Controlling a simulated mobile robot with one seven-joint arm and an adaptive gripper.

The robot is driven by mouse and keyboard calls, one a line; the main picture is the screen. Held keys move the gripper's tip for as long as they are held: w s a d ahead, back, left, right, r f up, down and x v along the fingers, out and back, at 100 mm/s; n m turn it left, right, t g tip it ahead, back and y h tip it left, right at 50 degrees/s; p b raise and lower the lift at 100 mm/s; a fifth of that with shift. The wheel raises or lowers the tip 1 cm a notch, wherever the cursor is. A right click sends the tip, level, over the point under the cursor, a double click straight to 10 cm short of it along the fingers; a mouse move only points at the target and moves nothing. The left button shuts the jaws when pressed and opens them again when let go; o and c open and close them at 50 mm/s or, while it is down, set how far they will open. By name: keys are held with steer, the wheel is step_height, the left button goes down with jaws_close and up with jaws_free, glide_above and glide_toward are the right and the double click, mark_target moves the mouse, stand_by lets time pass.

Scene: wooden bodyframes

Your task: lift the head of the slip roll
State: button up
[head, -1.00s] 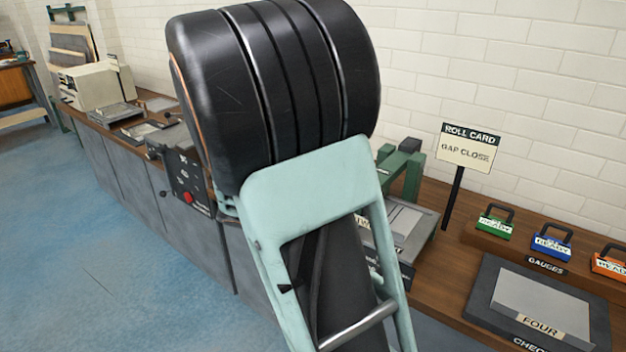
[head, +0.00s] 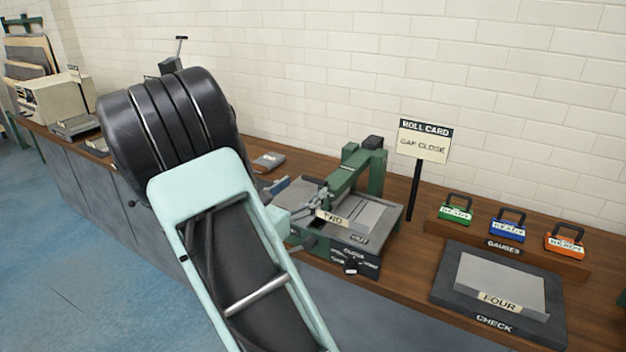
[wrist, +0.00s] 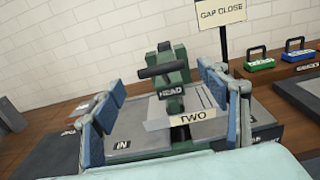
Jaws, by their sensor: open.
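The slip roll is a green machine with a grey bed (head: 375,222) on the bench. Its green head (head: 352,172) slopes down over the bed. In the wrist view the head (wrist: 165,52) faces me, with a black bar handle (wrist: 162,70) and a HEAD label. A pale sheet with a TWO tag (wrist: 192,117) lies at the bed, below the head. My gripper (wrist: 160,78) is open, with its blue fingers on either side of the head in the picture and nothing between them in grip. In the head view my gripper (head: 298,202) is beside the head's lower end; contact cannot be told.
A ROLL CARD sign (head: 424,142) reading GAP CLOSE stands right of the machine. Green (head: 456,211), blue (head: 507,227) and orange (head: 566,243) gauges sit on a rack. A check tray (head: 450,298) holds a sheet marked FOUR. A wall stands close behind the bench.

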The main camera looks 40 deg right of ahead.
mark_target(313, 180)
steer(key=x, duration=0.5)
steer(key=shift+w+d, duration=0.15)
steer(key=shift+d, duration=0.25)
steer(key=shift+c, duration=0.6)
